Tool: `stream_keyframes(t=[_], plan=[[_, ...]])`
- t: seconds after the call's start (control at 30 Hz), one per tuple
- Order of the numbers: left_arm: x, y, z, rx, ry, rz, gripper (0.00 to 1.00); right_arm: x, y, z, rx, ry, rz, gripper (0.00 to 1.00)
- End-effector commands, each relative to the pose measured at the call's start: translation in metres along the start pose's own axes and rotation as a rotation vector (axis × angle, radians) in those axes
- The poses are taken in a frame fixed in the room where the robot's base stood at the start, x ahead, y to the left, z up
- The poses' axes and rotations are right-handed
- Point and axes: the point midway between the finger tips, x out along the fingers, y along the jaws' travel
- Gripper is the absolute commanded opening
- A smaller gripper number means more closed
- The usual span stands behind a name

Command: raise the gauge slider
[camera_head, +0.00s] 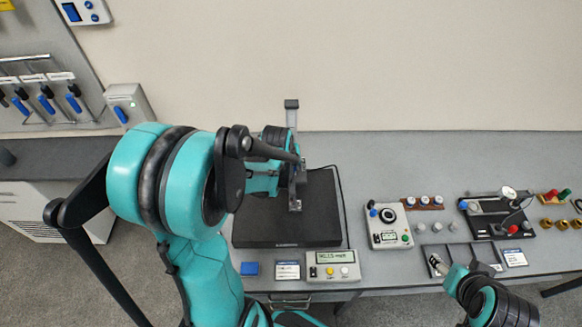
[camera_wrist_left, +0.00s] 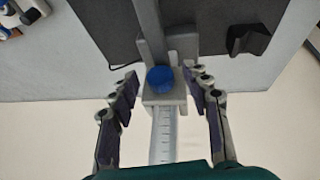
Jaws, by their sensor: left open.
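The height gauge stands on a black plate (camera_head: 262,225); its upright column top (camera_head: 291,105) shows behind my left arm. In the left wrist view the gauge slider (camera_wrist_left: 160,97) is a grey block with a round blue knob (camera_wrist_left: 160,78), set on the column with its marked scale (camera_wrist_left: 163,140). My left gripper (camera_wrist_left: 162,84) is open, with one finger on each side of the slider and a visible gap to both sides. In the head view my left wrist hides most of the slider. My right gripper (camera_head: 455,268) is low at the right, away from the gauge; its jaws are unclear.
Farther right are a dial-gauge fixture (camera_head: 497,215) and small parts. A wall is behind the bench.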

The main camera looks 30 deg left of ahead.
Motion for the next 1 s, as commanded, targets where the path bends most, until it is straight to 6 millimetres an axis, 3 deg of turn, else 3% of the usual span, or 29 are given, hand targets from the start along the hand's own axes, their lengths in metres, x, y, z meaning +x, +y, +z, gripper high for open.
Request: stream_keyframes(t=[0.07,0.23,0.47,0.8,1.0], plan=[[0.0,0.0,0.0,0.0,0.0,0.0,0.45,0.0,0.0,0.0,0.0,0.0,0.0,0.58],[0.0,0.0,0.0,0.0,0.0,0.0,0.0,0.0,0.0,0.0,0.0,0.0,0.0,0.58],[-0.006,0.001,-0.003,0.0,0.0,0.0,0.0,-0.004,0.0,-0.003,0.0,0.0,0.0,0.58],[-0.081,0.014,-0.034,0.0,0.001,0.0,0.0,-0.05,0.0,-0.036,0.0,0.0,0.0,0.58],[-0.104,0.018,-0.043,0.0,0.001,0.0,0.0,-0.062,0.0,-0.044,0.0,0.0,0.0,0.58]])
